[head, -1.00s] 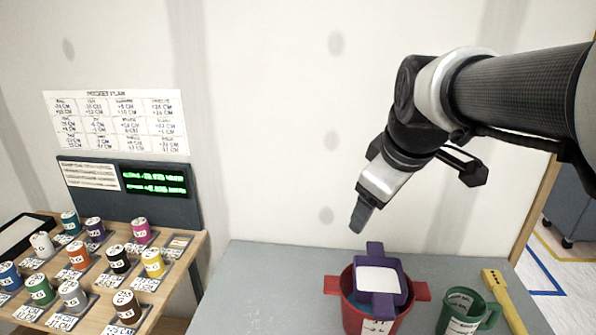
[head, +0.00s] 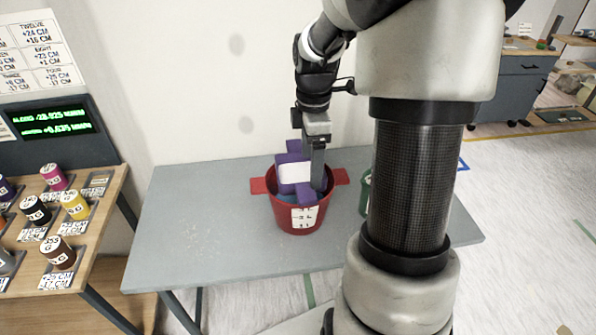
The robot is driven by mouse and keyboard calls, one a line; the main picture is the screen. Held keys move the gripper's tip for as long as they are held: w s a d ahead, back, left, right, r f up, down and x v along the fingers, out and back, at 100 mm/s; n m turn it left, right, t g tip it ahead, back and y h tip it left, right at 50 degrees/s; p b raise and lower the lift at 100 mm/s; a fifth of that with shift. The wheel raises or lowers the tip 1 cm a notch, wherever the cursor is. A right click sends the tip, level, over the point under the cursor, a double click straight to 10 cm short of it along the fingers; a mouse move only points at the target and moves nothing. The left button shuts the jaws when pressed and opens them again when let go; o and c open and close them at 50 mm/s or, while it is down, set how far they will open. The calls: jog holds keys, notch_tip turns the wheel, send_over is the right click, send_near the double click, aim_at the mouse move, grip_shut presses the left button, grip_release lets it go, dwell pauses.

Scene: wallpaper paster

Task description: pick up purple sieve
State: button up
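The purple sieve (head: 290,158) rests in the top of a red bucket (head: 298,217), with a white mesh or sheet in its middle. The bucket has two side handles and a white scale label, and stands on the grey table. My gripper (head: 317,180) points down at the right side of the sieve, with a finger reaching to the sieve's rim inside the bucket. The fingertips are partly hidden and seen nearly edge-on, so I cannot tell whether they are closed on the rim.
A green jug (head: 365,192) stands right of the bucket, mostly hidden behind my arm. The grey table (head: 190,220) is clear on the left. A wooden stand (head: 100,215) with several labelled spools is at the far left.

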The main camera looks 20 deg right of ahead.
aim_at(308, 191)
notch_tip(308, 191, down, 3)
jog(key=shift+r, duration=0.1)
jog(key=f, duration=0.2)
jog(key=a+f, duration=0.1)
jog(key=f, duration=0.1)
jog(key=shift+s+f, duration=0.15)
jog(key=shift+d+f, duration=0.1)
jog(key=shift+f, duration=0.45)
jog(key=c, duration=1.3)
